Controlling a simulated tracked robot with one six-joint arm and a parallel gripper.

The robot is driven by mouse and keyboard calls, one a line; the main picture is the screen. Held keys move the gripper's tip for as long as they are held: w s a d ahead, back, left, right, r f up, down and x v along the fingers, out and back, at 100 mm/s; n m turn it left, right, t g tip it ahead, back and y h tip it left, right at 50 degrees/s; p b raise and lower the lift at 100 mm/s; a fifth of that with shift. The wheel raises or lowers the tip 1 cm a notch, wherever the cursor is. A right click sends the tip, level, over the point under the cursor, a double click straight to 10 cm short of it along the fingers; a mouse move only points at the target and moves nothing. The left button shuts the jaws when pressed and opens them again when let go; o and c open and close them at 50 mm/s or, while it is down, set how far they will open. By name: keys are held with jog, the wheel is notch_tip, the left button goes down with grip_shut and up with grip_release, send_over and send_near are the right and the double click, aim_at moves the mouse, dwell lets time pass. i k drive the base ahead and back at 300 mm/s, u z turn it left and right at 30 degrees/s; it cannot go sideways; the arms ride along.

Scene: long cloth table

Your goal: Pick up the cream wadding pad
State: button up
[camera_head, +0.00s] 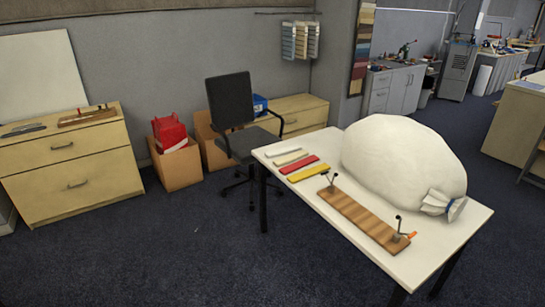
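Several flat strips lie side by side at the left end of the white-topped table (345,223). A pale cream strip (291,158) lies between a white strip (279,152) and a red strip (299,164); a yellow strip (308,173) lies nearest the front. The cream one may be the wadding pad, but its material is too small to tell. A big off-white stuffed bag (402,158), tied at its right end, fills the table's back right part. My gripper is not in view.
A wooden board (362,218) with upright metal cranks at both ends lies along the table's front. A dark office chair (236,125) stands behind the table's left end. Cardboard boxes (177,165) and a wooden drawer unit (75,165) stand left. Carpet (210,245) in front is clear.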

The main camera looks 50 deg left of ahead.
aim_at(278, 162)
jog(key=u, duration=1.8)
